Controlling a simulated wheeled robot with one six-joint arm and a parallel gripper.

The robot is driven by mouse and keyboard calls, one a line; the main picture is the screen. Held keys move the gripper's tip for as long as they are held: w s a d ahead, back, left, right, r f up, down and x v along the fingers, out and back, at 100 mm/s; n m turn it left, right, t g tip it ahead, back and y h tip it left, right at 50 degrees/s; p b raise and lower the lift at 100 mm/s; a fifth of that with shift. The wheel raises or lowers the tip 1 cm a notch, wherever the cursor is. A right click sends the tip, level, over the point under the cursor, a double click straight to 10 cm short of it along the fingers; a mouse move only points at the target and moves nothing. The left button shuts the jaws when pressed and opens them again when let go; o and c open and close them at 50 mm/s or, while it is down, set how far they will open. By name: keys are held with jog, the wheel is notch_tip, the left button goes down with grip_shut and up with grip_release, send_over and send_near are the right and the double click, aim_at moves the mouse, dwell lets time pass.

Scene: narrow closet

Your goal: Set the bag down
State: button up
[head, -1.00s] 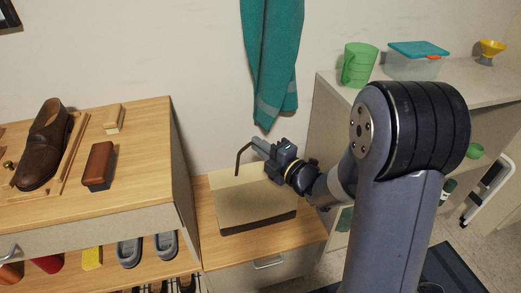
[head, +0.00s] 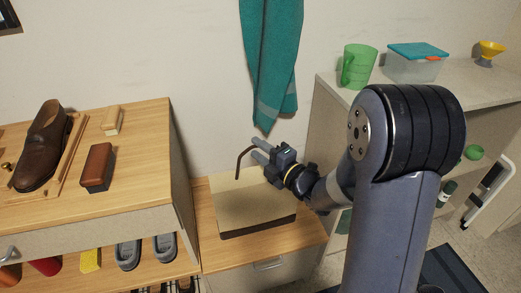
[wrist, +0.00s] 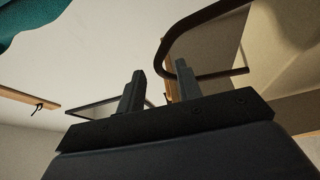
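The bag (head: 255,203) is tan with a dark band along its lower edge. In the head view it rests on the low wooden cabinet top (head: 235,254), between the taller cabinet and the grey shelf. Its dark handle (head: 240,161) stands up at the left of my gripper. My gripper (head: 258,153) is over the back of the bag, its two fingers apart. In the wrist view the fingers (wrist: 158,88) show an empty gap, and the handle (wrist: 205,27) curves close by the right finger. I cannot tell whether they touch.
A teal towel (head: 272,65) hangs on the wall just behind my gripper. The taller cabinet (head: 140,150) at left bears a brown shoe (head: 42,148) and a brush (head: 97,167).

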jog(key=shift+r, duration=0.1)
jog(key=v, duration=1.2)
dwell(0.4)
